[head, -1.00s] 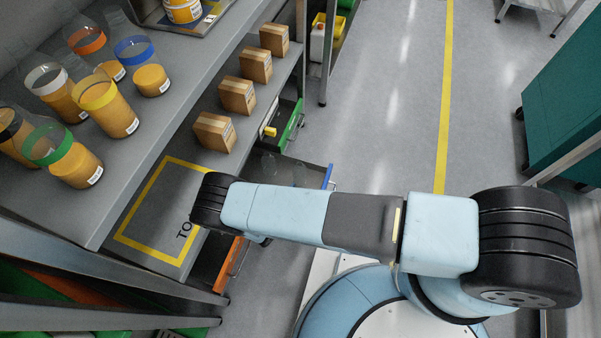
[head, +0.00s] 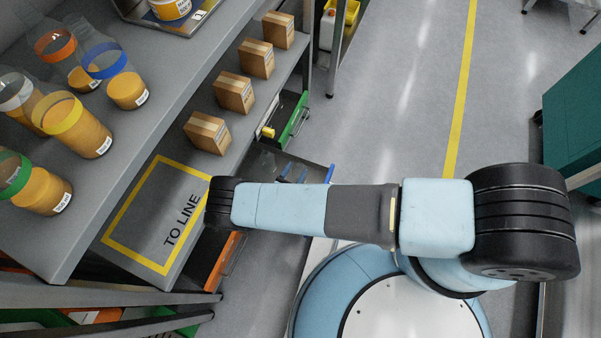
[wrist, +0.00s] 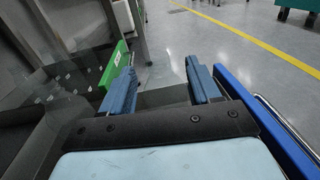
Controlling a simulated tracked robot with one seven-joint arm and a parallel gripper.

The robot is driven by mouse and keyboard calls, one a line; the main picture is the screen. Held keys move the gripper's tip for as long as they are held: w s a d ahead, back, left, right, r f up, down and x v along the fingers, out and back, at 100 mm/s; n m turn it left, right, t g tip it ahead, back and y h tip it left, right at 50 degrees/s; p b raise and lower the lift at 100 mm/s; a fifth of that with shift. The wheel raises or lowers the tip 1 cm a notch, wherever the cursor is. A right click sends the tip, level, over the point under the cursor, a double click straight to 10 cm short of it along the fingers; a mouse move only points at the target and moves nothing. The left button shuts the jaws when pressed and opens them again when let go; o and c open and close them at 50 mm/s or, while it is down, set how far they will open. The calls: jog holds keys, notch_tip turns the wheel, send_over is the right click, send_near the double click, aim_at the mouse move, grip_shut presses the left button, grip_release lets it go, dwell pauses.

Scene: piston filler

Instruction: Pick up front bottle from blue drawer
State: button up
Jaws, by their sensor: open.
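The blue drawer (head: 331,172) stands pulled out under the bench in the head view, partly hidden behind my arm. Its blue front also runs down the right side of the wrist view (wrist: 262,115). Clear, faint bottles (wrist: 60,100) show to the left of the fingers in the wrist view. Their outlines overlap, and I cannot tell which is the front bottle.
A green drawer (head: 298,120) is open beyond the blue one, and an orange drawer (head: 222,262) is nearer. Cardboard boxes (head: 234,92) line the lower shelf beside a yellow "TO LINE" square (head: 150,262). Filled bottles (head: 85,130) stand on the upper shelf. The floor aisle is clear.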

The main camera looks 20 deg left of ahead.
jog(key=shift+w+d, duration=0.25)
jog(key=shift+w, duration=1.15)
jog(key=shift+w+d, duration=0.2)
jog(key=shift+w, duration=1.15)
jog(key=shift+c, duration=0.2)
grip_shut()
